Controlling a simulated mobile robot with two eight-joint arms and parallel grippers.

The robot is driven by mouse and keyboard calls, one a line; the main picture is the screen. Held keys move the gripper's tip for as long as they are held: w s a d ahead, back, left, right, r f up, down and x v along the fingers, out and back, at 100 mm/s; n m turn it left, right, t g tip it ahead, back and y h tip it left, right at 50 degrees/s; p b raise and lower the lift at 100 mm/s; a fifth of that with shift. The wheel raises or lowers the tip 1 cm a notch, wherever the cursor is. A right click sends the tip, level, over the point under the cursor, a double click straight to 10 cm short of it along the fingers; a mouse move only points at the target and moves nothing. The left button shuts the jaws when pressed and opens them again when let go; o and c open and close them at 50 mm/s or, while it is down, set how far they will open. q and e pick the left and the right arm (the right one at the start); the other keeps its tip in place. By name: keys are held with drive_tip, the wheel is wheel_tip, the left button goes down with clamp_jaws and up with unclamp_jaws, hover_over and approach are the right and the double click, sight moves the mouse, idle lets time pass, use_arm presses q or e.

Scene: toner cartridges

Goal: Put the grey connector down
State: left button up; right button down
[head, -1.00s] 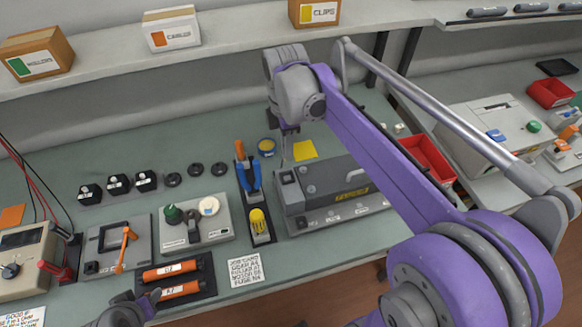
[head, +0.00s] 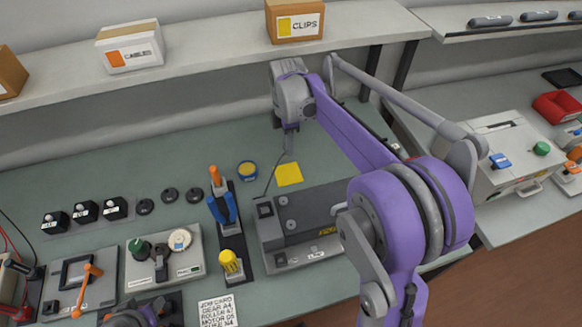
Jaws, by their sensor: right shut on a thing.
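My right gripper (head: 289,147) points down, just behind the yellow square (head: 289,175) on the bench, and is shut. The grey connector in its jaws is too small and too hidden by the fingers to make out. A thin dark cable (head: 270,182) runs from near the gripper down towards the dark grey machine (head: 300,228). I cannot tell whether the connector touches the bench. My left gripper (head: 150,312) shows only in part at the bottom edge, over a dark tray; its jaws cannot be read.
Blue-handled pliers (head: 222,205) and a yellow-capped thing (head: 230,262) lie on a dark strip left of the machine. A shelf with boxes (head: 295,20) overhangs the back.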

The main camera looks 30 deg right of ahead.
wheel_tip(320, 180, down, 5)
drive_tip(key=shift+s+a+r, duration=0.1)
drive_tip(key=shift+a+r, duration=0.05)
drive_tip(key=shift+f, duration=2.2)
drive_tip(key=shift+f, duration=0.15)
drive_tip(key=c, duration=0.7)
unclamp_jaws()
wheel_tip(320, 180, up, 12)
drive_tip(key=shift+r, duration=0.2)
